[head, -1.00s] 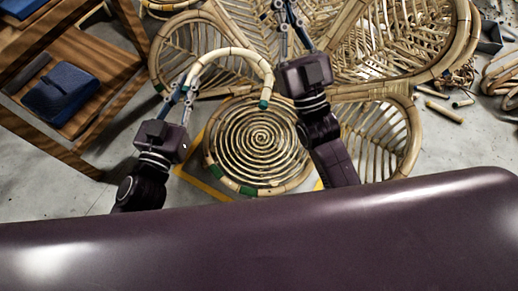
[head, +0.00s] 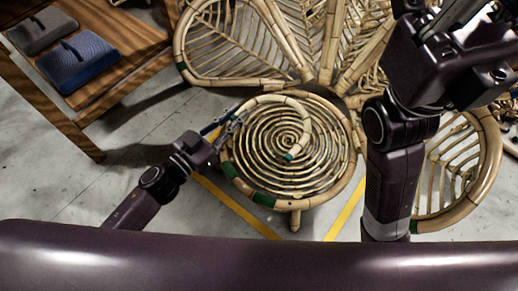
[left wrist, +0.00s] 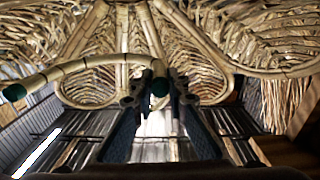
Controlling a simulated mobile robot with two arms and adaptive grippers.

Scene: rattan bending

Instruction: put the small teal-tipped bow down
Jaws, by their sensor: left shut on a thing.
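The small teal-tipped bow (head: 275,98) is a curved pale cane arc over the round spiral-topped rattan seat (head: 240,186). One teal tip points inward near the spiral's middle. My left gripper (head: 236,118) is shut on the bow's other end at the seat's upper left rim. In the left wrist view the bow (left wrist: 95,62) runs left from between the fingers of the left gripper (left wrist: 158,98), with a teal tip at its far left end. I cannot tell whether the bow touches the seat. My right gripper (head: 455,18) is at the top right, its fingertips cut off.
Fan-shaped rattan panels (head: 230,75) spread behind and right of the seat. A wooden bench (head: 125,42) with a blue cushion (head: 75,62) and a grey one stands at upper left. Yellow floor lines (head: 240,211) run below the seat. Grey floor at left is clear.

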